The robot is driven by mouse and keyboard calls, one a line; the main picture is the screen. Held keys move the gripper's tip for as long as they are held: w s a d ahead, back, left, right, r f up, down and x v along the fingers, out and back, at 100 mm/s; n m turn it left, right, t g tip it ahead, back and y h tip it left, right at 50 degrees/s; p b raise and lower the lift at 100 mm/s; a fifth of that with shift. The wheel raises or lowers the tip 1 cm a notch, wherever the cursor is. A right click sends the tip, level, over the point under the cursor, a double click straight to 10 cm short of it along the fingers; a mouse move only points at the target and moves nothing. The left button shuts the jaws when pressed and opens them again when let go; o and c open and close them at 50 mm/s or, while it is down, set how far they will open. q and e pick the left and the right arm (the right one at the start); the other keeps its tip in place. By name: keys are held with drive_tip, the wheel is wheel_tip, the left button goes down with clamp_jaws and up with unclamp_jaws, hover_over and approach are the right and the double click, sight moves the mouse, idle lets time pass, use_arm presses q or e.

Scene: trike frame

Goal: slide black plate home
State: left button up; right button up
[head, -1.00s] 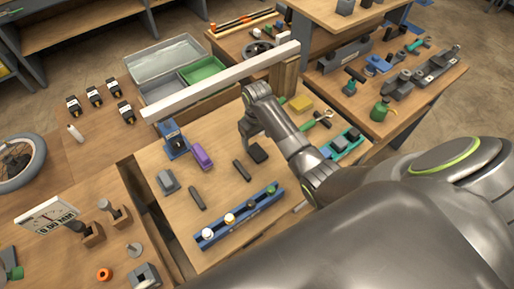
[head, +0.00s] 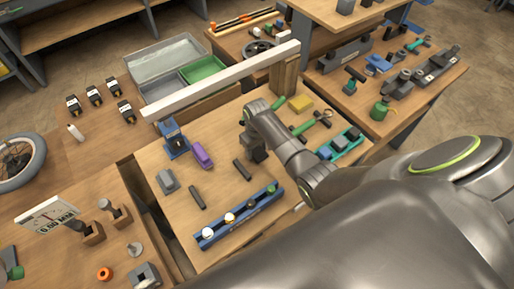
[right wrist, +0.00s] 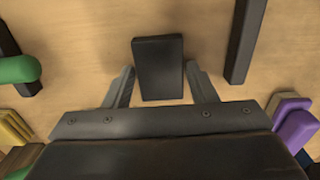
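The black plate (right wrist: 158,68), a small dark rectangular block, lies flat on the light wooden board. In the right wrist view it sits between the two fingers of my right gripper (right wrist: 161,78), with a gap on each side. That gripper is open. In the head view my right gripper (head: 255,146) is low over the plate, which it mostly hides. Whether the fingertips touch the board cannot be told. My left gripper is not in view.
Dark bars (head: 242,170) (head: 197,197) lie on the board. A purple block (head: 202,155), a blue stand (head: 174,139), a blue rack (head: 238,219), a yellow block (head: 301,103) and a teal tray (head: 340,145) are nearby. A long white beam (head: 220,80) runs behind.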

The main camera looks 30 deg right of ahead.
drive_tip(key=c, duration=0.9)
drive_tip(key=shift+w, duration=0.1)
drive_tip(key=shift+w+a, duration=0.1)
drive_tip(key=shift+w+a+b, duration=0.15)
drive_tip(key=shift+w+b, duration=0.45)
drive_tip(key=shift+w, duration=0.05)
drive_tip(key=shift+w, duration=0.1)
